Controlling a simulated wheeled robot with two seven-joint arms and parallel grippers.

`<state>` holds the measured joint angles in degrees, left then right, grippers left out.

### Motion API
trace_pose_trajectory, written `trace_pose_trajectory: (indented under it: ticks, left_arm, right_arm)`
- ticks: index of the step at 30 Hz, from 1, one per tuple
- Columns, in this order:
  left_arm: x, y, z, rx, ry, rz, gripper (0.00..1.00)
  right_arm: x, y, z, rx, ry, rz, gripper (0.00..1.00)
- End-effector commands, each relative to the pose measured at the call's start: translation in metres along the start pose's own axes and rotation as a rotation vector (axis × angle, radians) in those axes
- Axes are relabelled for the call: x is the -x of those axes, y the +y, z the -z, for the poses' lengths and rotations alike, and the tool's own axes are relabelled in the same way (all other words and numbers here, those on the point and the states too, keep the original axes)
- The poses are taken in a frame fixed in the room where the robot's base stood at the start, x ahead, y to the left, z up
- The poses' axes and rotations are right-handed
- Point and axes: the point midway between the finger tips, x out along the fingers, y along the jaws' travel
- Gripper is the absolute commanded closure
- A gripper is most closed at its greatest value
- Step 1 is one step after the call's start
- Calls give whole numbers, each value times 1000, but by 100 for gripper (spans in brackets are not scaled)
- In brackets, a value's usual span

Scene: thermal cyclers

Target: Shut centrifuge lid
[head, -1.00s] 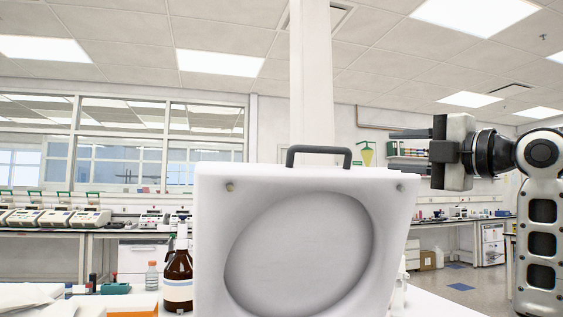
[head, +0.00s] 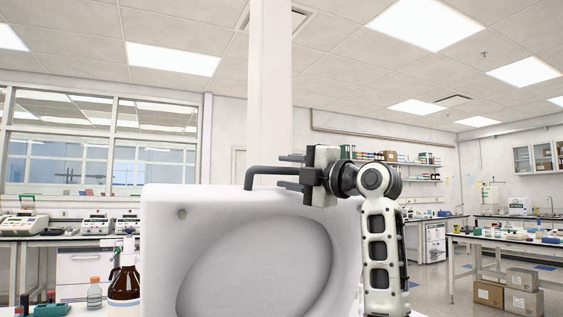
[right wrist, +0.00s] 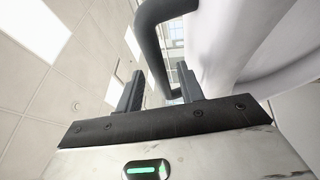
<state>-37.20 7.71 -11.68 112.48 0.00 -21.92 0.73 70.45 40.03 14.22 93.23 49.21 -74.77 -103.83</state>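The centrifuge lid (head: 165,250) is a white, thick panel standing raised, with a large round recess on the side facing me. A dark grey handle (head: 262,171) sticks up from its top edge. My right gripper (head: 280,171) is open at the right part of the handle, one finger above the bar and one below it in the head view. In the right wrist view the handle (right wrist: 148,38) runs between the open fingers, with the white lid (right wrist: 225,40) to the right. I cannot tell whether the fingers touch the handle. The centrifuge body and my left gripper are out of view.
A brown bottle (head: 124,282) and a small clear bottle with an orange cap (head: 94,294) stand left of the lid. Benches with instruments line the back wall. Cardboard boxes (head: 522,302) are on the floor at right.

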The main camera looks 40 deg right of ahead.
Motion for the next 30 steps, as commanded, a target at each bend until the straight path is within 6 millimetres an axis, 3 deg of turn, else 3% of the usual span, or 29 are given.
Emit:
trace_pose_trajectory:
  ticks: [6,16,20,30]
  left_arm:
    - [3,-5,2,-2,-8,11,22]
    - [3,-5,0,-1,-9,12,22]
    - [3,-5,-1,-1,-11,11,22]
    - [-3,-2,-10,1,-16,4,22]
  right_arm:
    - [-21,1,0,-1,0,0,62]
    - [-24,-1,0,1,-1,1,62]
    - [-24,0,0,1,-1,1,98]
    - [-18,-7,3,8,-1,-14,100]
